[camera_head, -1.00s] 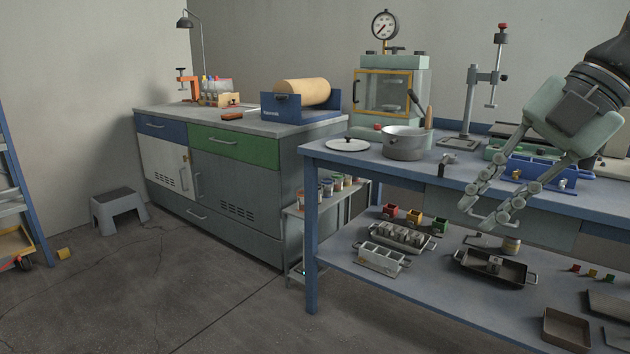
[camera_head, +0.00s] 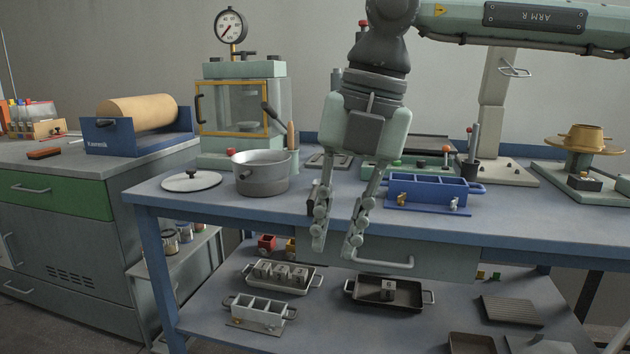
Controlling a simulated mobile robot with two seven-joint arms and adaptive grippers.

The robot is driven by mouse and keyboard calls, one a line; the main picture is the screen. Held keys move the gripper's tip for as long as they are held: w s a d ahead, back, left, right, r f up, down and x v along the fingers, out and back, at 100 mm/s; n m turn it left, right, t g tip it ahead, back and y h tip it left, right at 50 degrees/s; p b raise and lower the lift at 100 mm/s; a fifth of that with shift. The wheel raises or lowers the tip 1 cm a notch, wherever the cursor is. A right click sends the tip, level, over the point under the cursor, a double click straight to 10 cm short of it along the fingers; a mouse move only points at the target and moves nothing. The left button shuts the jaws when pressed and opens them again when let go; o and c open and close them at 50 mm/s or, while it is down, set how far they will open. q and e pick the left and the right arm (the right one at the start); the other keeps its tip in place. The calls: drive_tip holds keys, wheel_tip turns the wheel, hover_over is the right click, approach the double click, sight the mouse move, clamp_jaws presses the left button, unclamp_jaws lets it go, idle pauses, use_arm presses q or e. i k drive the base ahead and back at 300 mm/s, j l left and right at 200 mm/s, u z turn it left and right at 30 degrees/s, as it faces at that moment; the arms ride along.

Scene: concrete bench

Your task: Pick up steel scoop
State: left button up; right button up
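I cannot make out the steel scoop for certain. My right gripper (camera_head: 336,246) hangs down in front of the bench's front edge, with its two fingers apart and nothing between them. A small metal and dark object (camera_head: 312,192) lies on the bench just behind its left finger, partly hidden; I cannot tell what it is. A grey metal pot (camera_head: 262,178) stands to the left of the gripper. A dark handle (camera_head: 272,114) slants up behind the pot, beside an upright wooden handle (camera_head: 291,136). My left gripper is not in view.
A round lid (camera_head: 205,182) lies left of the pot on the blue bench (camera_head: 420,224). A blue divided tray (camera_head: 428,194) stands right of the gripper. A gauge cabinet (camera_head: 238,150) stands behind. Trays, including a black one (camera_head: 364,294), fill the lower shelf.

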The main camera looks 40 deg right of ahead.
sight(311, 201)
drive_tip(key=i+l, duration=0.9)
